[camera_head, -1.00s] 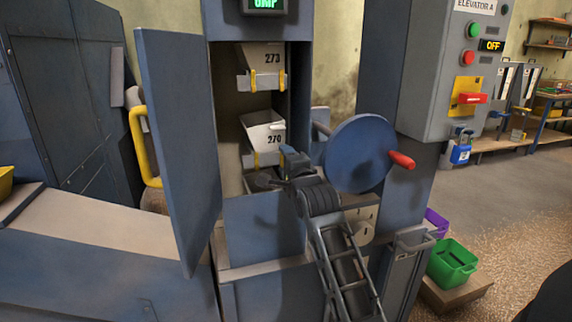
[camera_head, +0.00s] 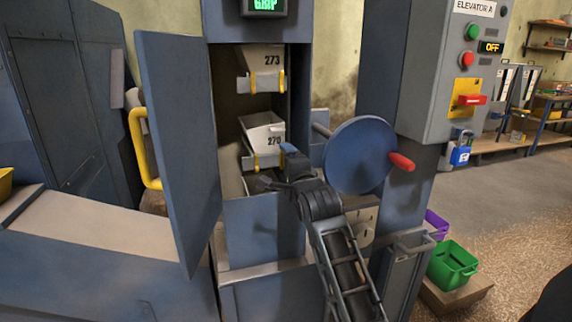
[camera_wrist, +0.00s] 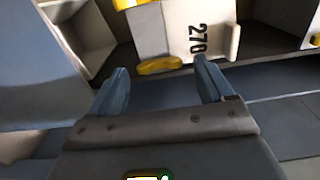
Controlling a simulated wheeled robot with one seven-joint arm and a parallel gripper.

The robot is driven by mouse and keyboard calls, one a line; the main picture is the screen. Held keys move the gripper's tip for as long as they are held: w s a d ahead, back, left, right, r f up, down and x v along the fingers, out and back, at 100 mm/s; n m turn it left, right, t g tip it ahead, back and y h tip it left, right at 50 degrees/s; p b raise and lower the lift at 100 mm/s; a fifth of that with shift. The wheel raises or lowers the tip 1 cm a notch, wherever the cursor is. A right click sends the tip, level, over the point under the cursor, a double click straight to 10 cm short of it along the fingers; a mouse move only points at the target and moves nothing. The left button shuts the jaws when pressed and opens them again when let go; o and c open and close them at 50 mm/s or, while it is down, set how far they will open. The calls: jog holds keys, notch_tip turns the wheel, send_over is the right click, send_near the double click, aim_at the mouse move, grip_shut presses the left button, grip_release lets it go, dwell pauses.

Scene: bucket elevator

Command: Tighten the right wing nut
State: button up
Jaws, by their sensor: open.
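The white bucket marked 270 (camera_head: 262,136) sits in the open elevator shaft, on a grey strip with yellow pieces at its ends. In the wrist view, bucket 270 (camera_wrist: 178,30) appears turned sideways. An elongated yellow piece (camera_wrist: 160,65) at its edge lies between my fingertips in the picture; it may be a wing nut, but its shape is not clear. My gripper (camera_head: 284,165) is at the shaft opening, just in front of the lower bucket. In the wrist view my gripper (camera_wrist: 161,72) has its two blue fingers apart, with nothing visibly held.
Bucket 273 (camera_head: 262,58) hangs above. The open blue door (camera_head: 180,150) stands left of the opening. A blue handwheel (camera_head: 358,155) with a red handle (camera_head: 402,162) is close on the right. The shaft's lower front panel (camera_head: 262,228) is below my gripper.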

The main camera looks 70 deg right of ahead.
jog(key=v, duration=0.7)
jog(key=shift+b, duration=0.3)
jog(key=shift+s, duration=0.1)
jog(key=s+a+f+n+t+y+p, duration=0.2)
jog(key=s+a+f+n+y, duration=0.15)
jog(key=a+n, duration=0.55)
jog(key=s+a+f+n+t+y+p, duration=0.15)
jog(key=a+f+n+y, duration=0.3)
jog(key=a, duration=0.75)
jog(key=s+a+r+n+y+p, duration=0.2)
jog(key=s+a+n+y, duration=0.3)
jog(key=s+a+n, duration=0.9)
jog(key=s+a, duration=0.2)
jog(key=s, duration=0.2)
jog(key=shift+a+r+y+p, duration=0.3)
jog(key=shift+r+y+p, duration=0.05)
jog(key=shift+r+y, duration=0.05)
jog(key=shift+n, duration=0.25)
